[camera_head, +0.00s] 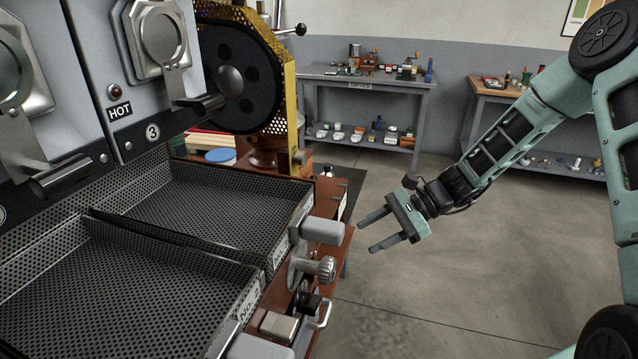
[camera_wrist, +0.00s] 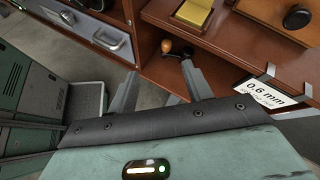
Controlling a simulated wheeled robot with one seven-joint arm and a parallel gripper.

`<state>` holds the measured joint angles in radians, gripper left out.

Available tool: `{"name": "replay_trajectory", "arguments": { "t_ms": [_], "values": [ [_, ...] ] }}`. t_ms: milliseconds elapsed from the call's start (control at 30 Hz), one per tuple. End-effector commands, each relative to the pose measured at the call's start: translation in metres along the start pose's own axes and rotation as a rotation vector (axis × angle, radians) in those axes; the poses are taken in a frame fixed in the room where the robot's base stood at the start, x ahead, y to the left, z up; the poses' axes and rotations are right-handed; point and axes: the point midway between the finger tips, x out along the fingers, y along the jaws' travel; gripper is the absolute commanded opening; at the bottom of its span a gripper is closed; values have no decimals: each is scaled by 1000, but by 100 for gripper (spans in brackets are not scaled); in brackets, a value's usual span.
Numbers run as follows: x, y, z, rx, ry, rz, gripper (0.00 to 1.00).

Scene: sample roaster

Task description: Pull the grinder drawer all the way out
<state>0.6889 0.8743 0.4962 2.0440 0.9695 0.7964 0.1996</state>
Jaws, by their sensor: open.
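My gripper (camera_head: 366,234) is open and empty in the head view, in the air right of the roaster bench and pointing left. In the wrist view my gripper (camera_wrist: 160,72) has its two fingers apart with nothing between them. A wooden front with a dark round knob (camera_wrist: 298,18) shows at the top right of the wrist view, on a brown shelf. It may be the grinder drawer, but most of it is cut off by the frame edge. My gripper is apart from it. The head view does not show this knob clearly.
A grey unit with a bar handle (camera_wrist: 106,39) is at upper left. Perforated trays (camera_head: 205,210) stand left. Open floor (camera_head: 430,270) lies right.

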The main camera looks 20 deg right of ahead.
Motion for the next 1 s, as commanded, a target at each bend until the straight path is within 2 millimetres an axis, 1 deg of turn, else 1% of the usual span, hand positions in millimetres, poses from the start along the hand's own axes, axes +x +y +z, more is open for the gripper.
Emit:
{"name": "replay_trajectory", "arguments": {
  "t_ms": [33, 100, 200, 333, 400, 467, 567, 667, 1000],
  "values": [
    [-5, -18, -10, 94, -84, -98, 50],
    [-15, -43, -17, 202, -192, -220, 50],
    [-34, -73, -29, 318, -319, -368, 50],
    [-56, -95, -41, 402, -425, -490, 50],
    [-61, -101, -44, 423, -452, -522, 50],
    [-62, -104, -44, 430, -461, -532, 50],
    [-55, -109, -41, 431, -464, -532, 50],
    [-43, -118, -36, 431, -463, -529, 50],
    [12, -157, -14, 429, -460, -526, 50]
  ]
}}
